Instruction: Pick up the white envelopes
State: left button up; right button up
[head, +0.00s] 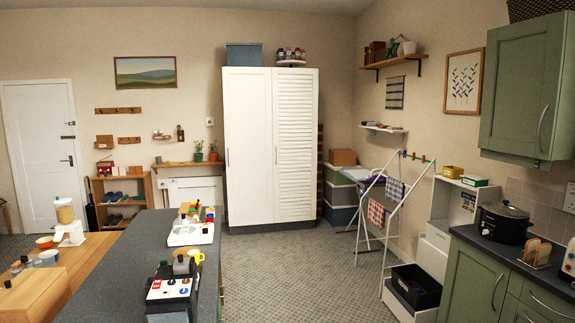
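I cannot make out any white envelopes in the head view. Neither of my grippers shows in the head view.
A grey counter (110,268) runs along the left, bearing a white tray (190,236) and small items. A tall white cupboard (248,150) stands at the back. A white drying rack (393,215) and green cabinets (478,272) with a black cooker (503,222) are right. Grey floor (290,275) between is clear.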

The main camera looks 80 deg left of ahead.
aim_at(121, 171)
jog(key=u, duration=3.85)
